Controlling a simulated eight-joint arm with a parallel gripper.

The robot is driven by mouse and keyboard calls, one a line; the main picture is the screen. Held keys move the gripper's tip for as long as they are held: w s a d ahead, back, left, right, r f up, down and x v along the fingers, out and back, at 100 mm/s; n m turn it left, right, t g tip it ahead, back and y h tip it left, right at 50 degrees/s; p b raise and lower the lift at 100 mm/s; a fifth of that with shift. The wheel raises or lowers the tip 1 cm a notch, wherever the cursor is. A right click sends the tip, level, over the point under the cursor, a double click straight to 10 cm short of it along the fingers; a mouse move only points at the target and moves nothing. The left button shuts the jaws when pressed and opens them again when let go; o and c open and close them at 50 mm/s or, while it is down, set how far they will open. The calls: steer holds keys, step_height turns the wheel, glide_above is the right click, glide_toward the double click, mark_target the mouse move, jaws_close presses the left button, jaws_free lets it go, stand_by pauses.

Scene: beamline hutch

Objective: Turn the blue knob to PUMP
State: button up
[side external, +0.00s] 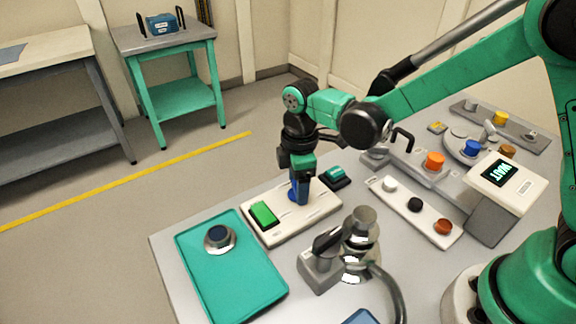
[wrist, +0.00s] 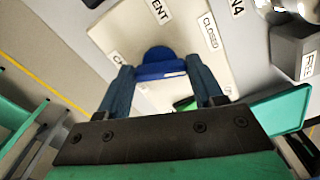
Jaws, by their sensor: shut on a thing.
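The blue knob (wrist: 160,66) stands on a white plate (side external: 318,212). In the wrist view it sits between my two fingers. In the side view the knob (side external: 292,190) is mostly hidden behind my fingers. My gripper (side external: 301,193) points down over the plate and is shut on the knob; it also shows in the wrist view (wrist: 160,72). In the wrist view the plate (wrist: 130,35) bears labels around the knob: one reads CLOSED, one ends in ENT, and one is partly hidden. I cannot read a PUMP label. A green block (side external: 263,214) is on the plate's left end.
A green tray (side external: 245,275) with a round metal-rimmed part (side external: 219,237) lies left of the plate. A grey valve box with a black handle (side external: 325,243) and metal pipework stand close in front. A display (side external: 500,174) reads WAIT. A strip of buttons (side external: 414,204) is at right.

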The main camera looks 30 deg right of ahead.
steer(key=m, duration=0.3)
steer(key=shift+m, duration=2.2)
steer(key=o, duration=1.3)
steer(key=shift+r, duration=2.8)
